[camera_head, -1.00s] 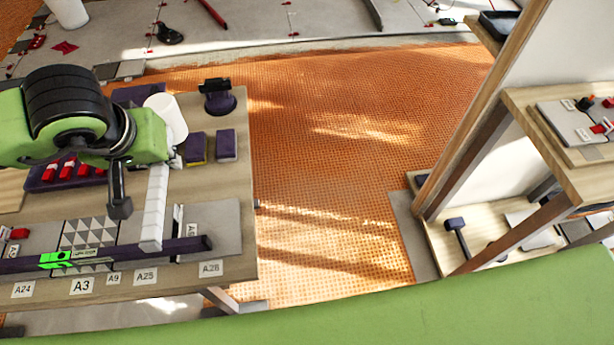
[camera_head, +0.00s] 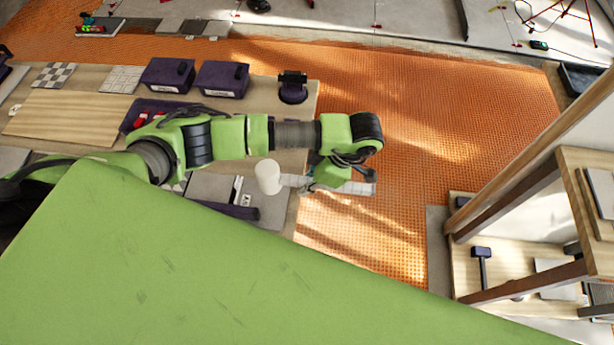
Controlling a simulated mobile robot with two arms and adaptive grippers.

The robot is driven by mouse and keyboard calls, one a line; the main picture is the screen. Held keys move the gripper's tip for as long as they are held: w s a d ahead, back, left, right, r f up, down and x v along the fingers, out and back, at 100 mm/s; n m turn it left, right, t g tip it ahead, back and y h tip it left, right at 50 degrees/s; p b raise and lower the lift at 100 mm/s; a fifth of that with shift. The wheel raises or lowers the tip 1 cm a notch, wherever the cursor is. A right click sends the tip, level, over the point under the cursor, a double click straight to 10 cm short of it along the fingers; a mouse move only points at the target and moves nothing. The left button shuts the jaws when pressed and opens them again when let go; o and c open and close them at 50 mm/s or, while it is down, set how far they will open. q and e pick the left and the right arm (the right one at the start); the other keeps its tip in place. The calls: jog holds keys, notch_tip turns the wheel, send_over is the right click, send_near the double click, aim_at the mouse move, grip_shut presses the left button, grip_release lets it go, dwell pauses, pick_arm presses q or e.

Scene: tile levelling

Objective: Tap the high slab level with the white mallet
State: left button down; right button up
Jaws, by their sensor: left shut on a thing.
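The white mallet lies roughly level in my left gripper (camera_head: 324,180), in the middle of the head view. The mallet's round white head (camera_head: 268,177) points left, and the end of its pale handle (camera_head: 357,188) sticks out to the right. My left gripper is shut on the handle and hides part of it. The mallet is held above the right end of the wooden workbench (camera_head: 305,100) and the orange floor beside it. I cannot tell which slab is the high one. My right gripper is not in view.
Grey slabs (camera_head: 415,20) cover the floor at the back, beyond the orange mat (camera_head: 450,110). Two dark boxes (camera_head: 221,79) and a dark stand-like tool (camera_head: 293,88) are on the bench. A wooden shelf with a dark mallet (camera_head: 481,256) stands at right.

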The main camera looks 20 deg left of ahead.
pick_arm(q)
notch_tip(320, 180, down, 8)
jog(key=f+b, duration=0.1)
jog(key=b, duration=0.5)
notch_tip(320, 180, up, 6)
jog(key=p, duration=0.3)
jog(key=shift+f+p, duration=0.25)
jog(key=shift+p, duration=0.05)
jog(key=shift+f, duration=0.1)
notch_tip(320, 180, down, 6)
jog(key=b, duration=0.6)
notch_tip(320, 180, up, 6)
jog(key=p, duration=0.4)
jog(key=shift+f, duration=0.1)
dwell(0.8)
